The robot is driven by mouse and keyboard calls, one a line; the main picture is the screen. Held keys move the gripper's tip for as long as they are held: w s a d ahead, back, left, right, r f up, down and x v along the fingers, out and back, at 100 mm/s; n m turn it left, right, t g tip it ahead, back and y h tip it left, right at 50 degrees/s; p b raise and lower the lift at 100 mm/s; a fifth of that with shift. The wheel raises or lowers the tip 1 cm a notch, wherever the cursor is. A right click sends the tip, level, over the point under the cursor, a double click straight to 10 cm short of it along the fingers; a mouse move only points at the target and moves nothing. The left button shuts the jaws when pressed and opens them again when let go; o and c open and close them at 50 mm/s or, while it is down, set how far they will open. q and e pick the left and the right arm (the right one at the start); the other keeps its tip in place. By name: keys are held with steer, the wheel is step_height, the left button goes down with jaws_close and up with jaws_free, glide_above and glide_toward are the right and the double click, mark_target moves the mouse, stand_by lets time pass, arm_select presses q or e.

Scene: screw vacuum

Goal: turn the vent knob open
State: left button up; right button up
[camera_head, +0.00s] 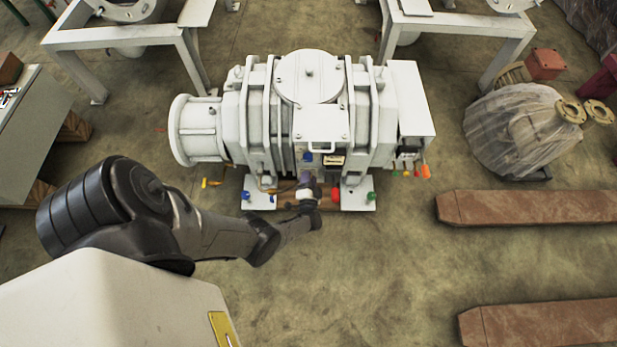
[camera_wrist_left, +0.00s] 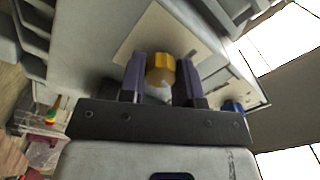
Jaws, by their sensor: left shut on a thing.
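The white screw vacuum pump (camera_head: 310,110) stands on the floor in the middle of the head view. My left gripper (camera_head: 306,183) is at its near lower side, with the arm coming in from the left. In the left wrist view, the purple-padded fingers of my left gripper (camera_wrist_left: 160,80) are on either side of a rounded yellow knob (camera_wrist_left: 161,68), shut on it. This looks like the vent knob. A pale plate lies behind the knob. In the head view the knob is hidden by the gripper. My right gripper is in neither view.
Red (camera_head: 335,195), green (camera_head: 370,196) and orange (camera_head: 426,171) fittings sit along the pump's near side. Brown beams (camera_head: 530,207) lie at the right, below a plastic-wrapped machine (camera_head: 515,130). White frames (camera_head: 125,40) stand behind. The floor in front of the pump is clear.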

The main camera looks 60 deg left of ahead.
arm_select(q)
steer(key=shift+f+m, duration=0.1)
steer(key=shift+m, duration=2.1)
steer(key=o, duration=0.9)
steer(key=shift+d, duration=0.1)
steer(key=p+v, duration=0.3)
steer(key=v, duration=1)
steer(key=shift+s+d, duration=0.25)
steer(key=shift+d, duration=0.05)
